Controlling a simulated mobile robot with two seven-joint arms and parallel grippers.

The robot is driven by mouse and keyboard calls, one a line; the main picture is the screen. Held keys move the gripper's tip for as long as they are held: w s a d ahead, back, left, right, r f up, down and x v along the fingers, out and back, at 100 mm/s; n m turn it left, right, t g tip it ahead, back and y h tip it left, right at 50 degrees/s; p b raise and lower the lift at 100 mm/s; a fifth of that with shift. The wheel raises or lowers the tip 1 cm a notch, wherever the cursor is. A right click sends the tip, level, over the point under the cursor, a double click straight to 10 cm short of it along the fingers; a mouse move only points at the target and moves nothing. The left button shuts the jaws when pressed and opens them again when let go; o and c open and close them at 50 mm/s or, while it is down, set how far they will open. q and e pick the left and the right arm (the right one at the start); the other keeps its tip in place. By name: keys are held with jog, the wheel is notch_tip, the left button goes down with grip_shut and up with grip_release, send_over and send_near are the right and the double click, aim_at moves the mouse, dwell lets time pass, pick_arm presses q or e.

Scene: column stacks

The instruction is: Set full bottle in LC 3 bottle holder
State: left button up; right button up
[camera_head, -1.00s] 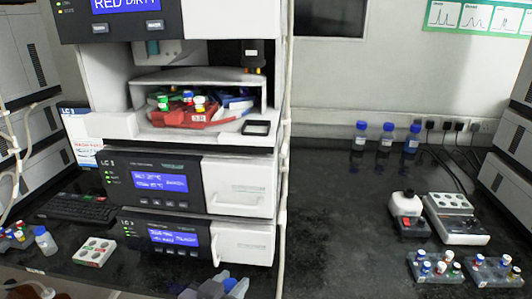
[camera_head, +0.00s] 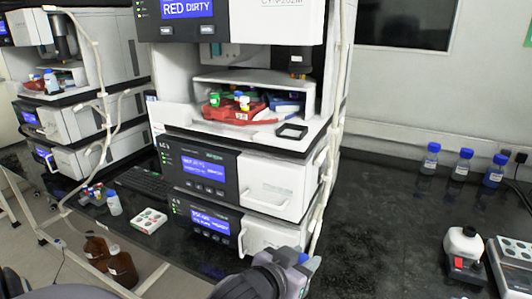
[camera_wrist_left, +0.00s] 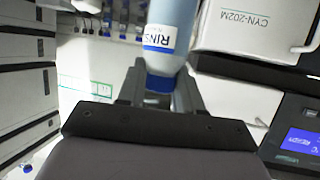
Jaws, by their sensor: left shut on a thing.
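My left gripper (camera_head: 300,262) is at the bottom of the head view, in front of the lower unit of the middle stack. In the left wrist view, my left gripper (camera_wrist_left: 160,90) is shut on the blue cap of a bottle (camera_wrist_left: 170,30). The bottle has a pale blue body and a white label starting "RINS"; its far end is cut off by the frame. An empty black square frame (camera_head: 291,131) sits on the ledge of the middle stack (camera_head: 240,150); I cannot tell whether it is the bottle holder. The stack's LC number is too small to read surely. My right gripper is not in view.
Three blue-capped bottles (camera_head: 461,164) stand at the back right of the black bench. A mixer (camera_head: 463,252) stands at the right. A small white bottle (camera_head: 113,202) and a white vial rack (camera_head: 150,220) are left of the stack. Cables hang along the stack's right side.

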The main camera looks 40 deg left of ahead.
pick_arm(q)
jog(key=w+a+r, duration=0.1)
jog(key=a+r, duration=0.2)
jog(key=r, duration=0.9)
jog(key=w+a+r, duration=0.2)
jog(key=r, duration=1)
jog(key=s+a+r, duration=0.3)
jog(key=s+r, duration=0.3)
jog(key=r, duration=0.1)
jog(key=w+a, duration=0.3)
jog(key=w, duration=1)
jog(key=shift+w+a+f, duration=0.15)
jog(key=shift+w, duration=0.25)
jog(key=shift+w+a, duration=0.1)
jog(key=shift+w, duration=0.3)
jog(key=shift+f+b, duration=0.45)
jog(key=shift+f, duration=0.4)
jog(key=o, duration=0.9)
